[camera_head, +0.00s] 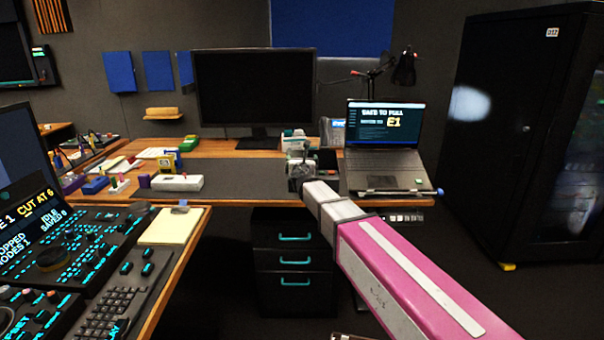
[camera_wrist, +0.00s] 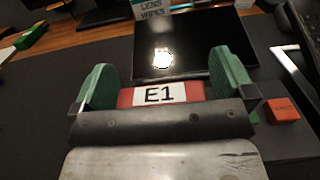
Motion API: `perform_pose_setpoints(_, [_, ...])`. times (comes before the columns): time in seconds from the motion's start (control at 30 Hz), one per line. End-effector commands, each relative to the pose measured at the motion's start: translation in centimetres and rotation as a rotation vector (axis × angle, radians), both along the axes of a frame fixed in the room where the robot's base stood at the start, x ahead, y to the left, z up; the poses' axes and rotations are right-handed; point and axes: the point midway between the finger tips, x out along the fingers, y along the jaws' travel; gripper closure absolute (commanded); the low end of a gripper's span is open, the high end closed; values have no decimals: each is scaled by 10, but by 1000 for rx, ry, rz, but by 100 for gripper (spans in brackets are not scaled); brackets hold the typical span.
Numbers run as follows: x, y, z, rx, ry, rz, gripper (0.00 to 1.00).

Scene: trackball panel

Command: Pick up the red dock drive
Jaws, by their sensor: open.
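The red dock drive (camera_wrist: 124,97), with a white label reading "E1", shows in the wrist view. It lies between the two green fingers of my gripper (camera_wrist: 163,80). The fingers are open, one on each side of it; I cannot tell whether either touches it. The dark bar of my gripper hides its near part. In the head view my gripper (camera_head: 300,180) is over the dark desk mat (camera_head: 245,185), left of the laptop, and the drive cannot be made out there.
A laptop (camera_head: 388,160) reading "SAFE TO PULL" and "E1" stands right of my gripper. A dark flat panel (camera_wrist: 190,42) lies just beyond the drive, with a lens wipes box (camera_wrist: 150,8) behind. A small orange-red block (camera_wrist: 282,110) is at the right. A monitor (camera_head: 253,90) stands behind.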

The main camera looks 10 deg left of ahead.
Motion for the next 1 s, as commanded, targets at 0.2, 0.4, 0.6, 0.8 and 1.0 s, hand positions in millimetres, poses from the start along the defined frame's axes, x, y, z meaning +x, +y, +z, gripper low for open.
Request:
perform_pose_setpoints(0.2, [0,0,0,0,0,0,50])
perform_pose_setpoints(0.4, [-1,0,0,0,0,0,50])
perform_pose_setpoints(0.6, [0,0,3,1,-1,0,50])
perform_pose_setpoints(0.8, [-1,0,18,2,-1,0,50])
perform_pose_setpoints(1.0, [-1,0,44,3,-2,0,50])
